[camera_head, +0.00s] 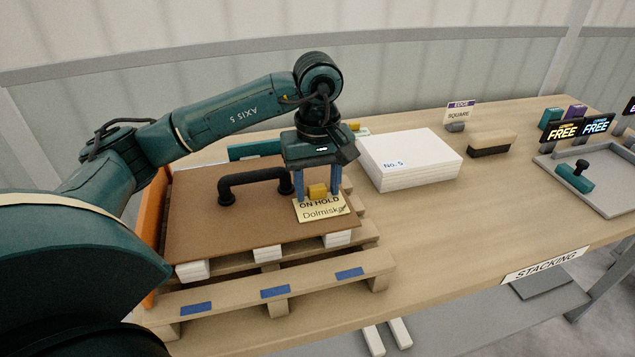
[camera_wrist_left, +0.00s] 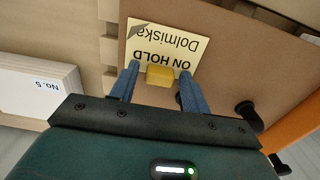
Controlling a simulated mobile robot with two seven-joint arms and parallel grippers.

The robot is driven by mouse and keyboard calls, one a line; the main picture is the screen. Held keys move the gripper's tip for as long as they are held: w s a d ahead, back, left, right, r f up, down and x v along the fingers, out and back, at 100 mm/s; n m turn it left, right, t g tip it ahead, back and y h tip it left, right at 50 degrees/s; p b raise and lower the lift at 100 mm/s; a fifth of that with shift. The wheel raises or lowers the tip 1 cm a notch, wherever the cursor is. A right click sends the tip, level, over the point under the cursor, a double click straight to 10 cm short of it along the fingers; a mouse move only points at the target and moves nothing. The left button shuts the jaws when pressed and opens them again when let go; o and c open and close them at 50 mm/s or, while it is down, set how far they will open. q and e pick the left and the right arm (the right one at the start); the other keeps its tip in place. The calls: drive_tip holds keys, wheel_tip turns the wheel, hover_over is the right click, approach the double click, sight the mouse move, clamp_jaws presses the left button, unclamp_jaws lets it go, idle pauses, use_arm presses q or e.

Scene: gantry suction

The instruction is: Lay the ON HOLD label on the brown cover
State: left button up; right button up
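The ON HOLD label (camera_head: 322,211) is a pale yellow card with a yellow block grip (camera_head: 318,191) on it. It is at the front right corner of the brown cover (camera_head: 200,225), flat against it as far as I can see. My left gripper (camera_head: 316,194) points down over the label. Its blue fingers stand on either side of the yellow grip, with a gap on each side in the left wrist view (camera_wrist_left: 159,74). My right gripper is out of view.
A black handle (camera_head: 250,176) rises from the cover, left of my gripper. The cover lies over white stacks on a wooden pallet (camera_head: 280,290). A white stack marked No. 5 (camera_head: 410,155) stands to the right. The table is clear in front of it.

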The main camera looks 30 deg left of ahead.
use_arm(q)
drive_tip(key=shift+o, duration=0.6)
drive_tip(key=shift+r, duration=0.25)
wheel_tip(320, 180, up, 8)
wheel_tip(320, 180, up, 5)
drive_tip(key=shift+f+p, duration=0.15)
drive_tip(key=shift+p, duration=0.6)
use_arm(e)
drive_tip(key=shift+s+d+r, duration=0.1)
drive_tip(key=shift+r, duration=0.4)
